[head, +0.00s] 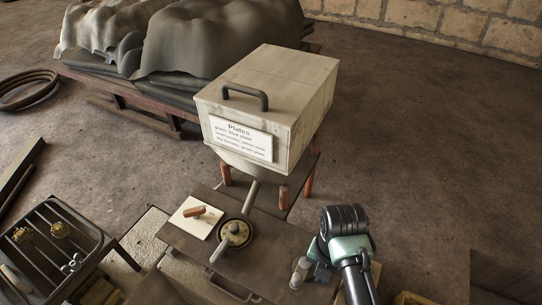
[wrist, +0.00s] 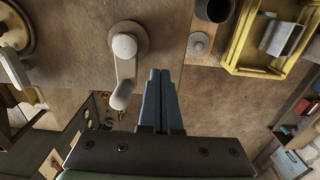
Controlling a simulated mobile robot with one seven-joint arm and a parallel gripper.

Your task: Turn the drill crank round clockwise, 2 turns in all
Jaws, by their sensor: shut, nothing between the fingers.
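The crank (wrist: 124,66) is a pale grey arm with a round hub at its top and a rounded knob at its lower end, seen from above in the wrist view. In the head view the crank (head: 299,272) is small, near the front right of the dark bench top. My gripper (wrist: 160,75) is shut and empty, its two blue-grey fingers side by side just right of the crank knob, with a small gap visible. In the head view my gripper (head: 321,271) is beside the crank, partly hidden by my arm.
A round dark wheel with a grey lever (head: 235,233) stands left of the crank. An orange-handled piece (head: 203,212) lies on a pale sheet. A large "Plates" box (head: 268,105) stands behind the bench. A yellow tray (wrist: 241,49) and dark cup (wrist: 214,10) are right of my fingers.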

